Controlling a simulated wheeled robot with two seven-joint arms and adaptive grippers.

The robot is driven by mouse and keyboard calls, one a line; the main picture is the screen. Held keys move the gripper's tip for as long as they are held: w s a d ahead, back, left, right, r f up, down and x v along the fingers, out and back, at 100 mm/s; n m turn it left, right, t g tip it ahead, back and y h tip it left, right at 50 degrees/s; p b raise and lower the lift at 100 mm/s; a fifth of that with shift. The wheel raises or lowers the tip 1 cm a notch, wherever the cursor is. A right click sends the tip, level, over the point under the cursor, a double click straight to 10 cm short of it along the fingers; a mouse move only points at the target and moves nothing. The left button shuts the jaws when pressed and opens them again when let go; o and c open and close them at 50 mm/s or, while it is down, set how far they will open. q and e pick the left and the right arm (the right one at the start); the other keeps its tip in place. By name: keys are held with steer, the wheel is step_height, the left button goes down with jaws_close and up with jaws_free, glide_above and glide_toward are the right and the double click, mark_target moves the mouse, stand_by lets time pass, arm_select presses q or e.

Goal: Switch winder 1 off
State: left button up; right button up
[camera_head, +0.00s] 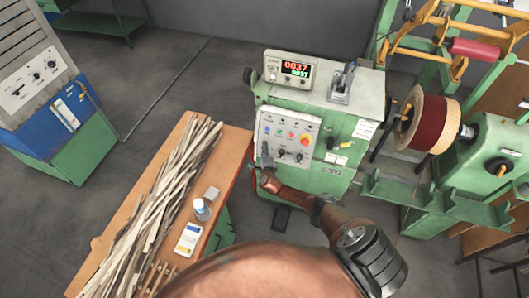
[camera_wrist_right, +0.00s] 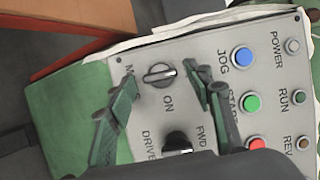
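Winder 1 (camera_head: 333,106) is a green cabinet with a lit display (camera_head: 289,70) on top showing red and green digits. Its grey control panel (camera_head: 290,128) has lamps, coloured buttons and black knobs. My right gripper (camera_head: 265,150) is over the panel's lower left in the head view. My left gripper is not in view.
The second black knob (camera_wrist_right: 178,144), beside DRIVE and FWD, is close below. Blue (camera_wrist_right: 243,57), green (camera_wrist_right: 251,104) and red (camera_wrist_right: 257,144) buttons lie to the right. A wooden bench (camera_head: 122,235) with strips stands left; a coil (camera_head: 427,122) sits on the right.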

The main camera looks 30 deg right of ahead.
steer(key=v, duration=1.2)
stand_by(0.3)
steer(key=shift+f, duration=0.1)
stand_by(0.3)
steer(key=s+d+f+m+g+y+b, duration=0.1)
steer(key=s+f+m+g+b, duration=0.25)
steer(key=s+f+m, duration=0.7)
steer(key=s+d+f+m+g+y+b, duration=0.15)
steer(key=s+f+m+b, duration=0.35)
steer(key=f, duration=1.1)
steer(key=s+d+f+m+g+b, duration=0.1)
steer(key=s+f+m+g+b, duration=0.25)
steer(key=s+f+m, duration=0.75)
steer(key=s+a+f+m+g+y+b, duration=0.1)
steer(key=s+a+f+m+b, duration=0.2)
steer(key=s+f+m, duration=0.3)
steer(key=s+a+f+m+g+y+b, duration=0.1)
steer(key=s+a+f+m+b, duration=0.2)
steer(key=s+f+m, duration=0.3)
steer(key=s+a+f+m+g+y+b, duration=0.1)
steer(key=s+f+m+b, duration=0.3)
steer(key=s+f, duration=0.9)
steer(key=s+a+m, duration=0.1)
steer(key=s+m, duration=0.2)
steer(key=s, duration=0.2)
steer(key=shift+a, duration=0.4)
